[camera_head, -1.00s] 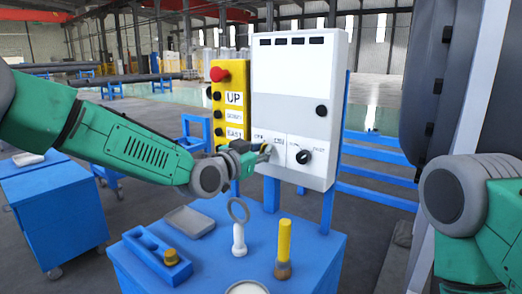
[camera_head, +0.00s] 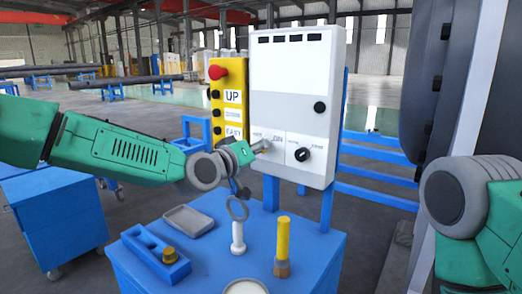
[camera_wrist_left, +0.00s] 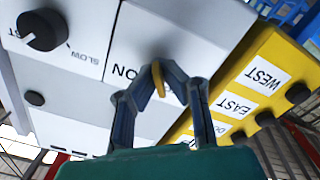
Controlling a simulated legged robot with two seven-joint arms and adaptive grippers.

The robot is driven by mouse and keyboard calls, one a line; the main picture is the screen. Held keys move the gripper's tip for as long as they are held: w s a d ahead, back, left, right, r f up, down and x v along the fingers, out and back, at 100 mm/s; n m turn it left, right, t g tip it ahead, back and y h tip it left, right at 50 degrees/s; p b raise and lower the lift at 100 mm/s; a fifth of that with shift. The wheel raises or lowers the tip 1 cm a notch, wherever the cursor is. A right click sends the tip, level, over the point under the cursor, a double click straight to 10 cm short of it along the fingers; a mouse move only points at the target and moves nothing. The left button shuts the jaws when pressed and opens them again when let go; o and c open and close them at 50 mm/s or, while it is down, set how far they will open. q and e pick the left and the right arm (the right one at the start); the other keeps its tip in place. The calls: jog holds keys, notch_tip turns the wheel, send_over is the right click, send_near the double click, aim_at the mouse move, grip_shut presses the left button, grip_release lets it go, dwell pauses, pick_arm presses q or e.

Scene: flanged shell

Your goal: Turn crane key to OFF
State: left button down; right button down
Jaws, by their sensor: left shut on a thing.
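The crane control box (camera_head: 292,90) is a white panel on blue posts. It also shows upside down in the wrist view (camera_wrist_left: 70,95). The crane key, a small yellow-gold piece (camera_wrist_left: 158,78), sits at the panel face near the "ON" lettering. My left gripper (camera_wrist_left: 160,80) is shut on it, with a fingertip on each side. In the head view the left gripper (camera_head: 258,147) reaches the lower left of the panel and hides the key. No OFF label is legible. My right gripper is out of view; only part of that arm shows at the right.
A yellow button box (camera_head: 229,110) with a red button stands left of the panel. A black SLOW knob (camera_head: 302,154) is right of the key. Below is a blue cart (camera_head: 215,260) holding a grey tray (camera_head: 187,221), a ring-topped stand (camera_head: 238,225) and a yellow-handled tool (camera_head: 283,245).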

pick_arm(q)
jog(key=shift+w+a+r+n, duration=0.25)
jog(key=shift+w+r+n, duration=0.05)
jog(key=shift+r+n, duration=0.35)
jog(key=shift+n, duration=0.35)
jog(key=c, duration=1.8)
grip_release()
jog(key=shift+o, duration=0.4)
jog(key=shift+w+d+f, duration=0.1)
jog(key=shift+f, duration=0.35)
jog(key=shift+s+a, duration=0.2)
jog(key=shift+s, duration=0.25)
jog(key=v, duration=1.1)
jog(key=shift+a, duration=0.15)
jog(key=shift+f, duration=0.1)
